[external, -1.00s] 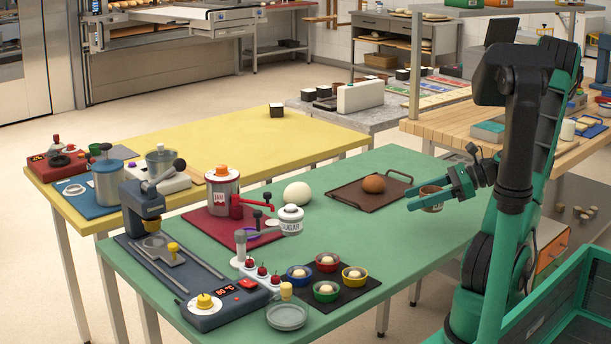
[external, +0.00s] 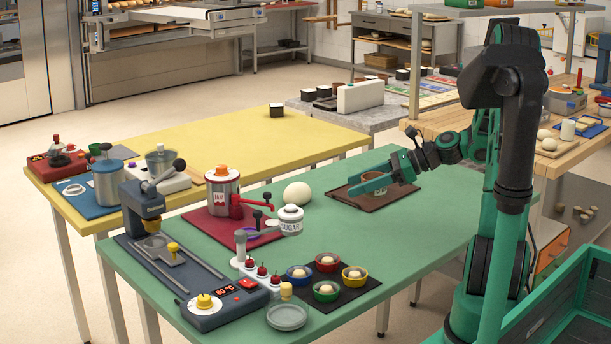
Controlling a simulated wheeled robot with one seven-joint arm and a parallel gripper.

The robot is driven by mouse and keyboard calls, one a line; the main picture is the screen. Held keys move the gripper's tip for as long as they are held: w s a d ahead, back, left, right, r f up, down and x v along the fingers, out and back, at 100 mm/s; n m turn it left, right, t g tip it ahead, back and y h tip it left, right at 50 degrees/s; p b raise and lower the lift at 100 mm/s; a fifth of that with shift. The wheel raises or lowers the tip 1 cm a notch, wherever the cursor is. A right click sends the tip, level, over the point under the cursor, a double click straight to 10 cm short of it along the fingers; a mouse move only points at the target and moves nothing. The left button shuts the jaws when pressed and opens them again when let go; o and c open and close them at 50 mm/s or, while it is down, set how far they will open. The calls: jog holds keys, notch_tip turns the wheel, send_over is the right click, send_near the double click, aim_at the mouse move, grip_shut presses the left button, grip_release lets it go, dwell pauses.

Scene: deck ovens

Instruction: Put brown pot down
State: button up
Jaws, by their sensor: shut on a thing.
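The brown pot (external: 373,177) is between the fingers of my gripper (external: 376,180), which is shut on it. The near green finger covers part of the pot. The pot and gripper appear over the brown tray (external: 399,193) on the green table; I cannot tell whether the pot touches the tray. The round brown bun seen on this tray earlier is not distinguishable now, hidden by the pot and gripper.
A white ball of dough (external: 297,193) lies left of the tray. A jam dispenser (external: 222,188), a sugar dispenser (external: 290,220) and a black mat (external: 349,296) with several small bowls stand nearer. The green table (external: 415,236) is clear at front right.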

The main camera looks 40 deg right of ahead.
send_over(317, 222)
jog(key=shift+f, duration=4.8)
jog(key=o, duration=1.2)
jog(key=shift+f, duration=0.1)
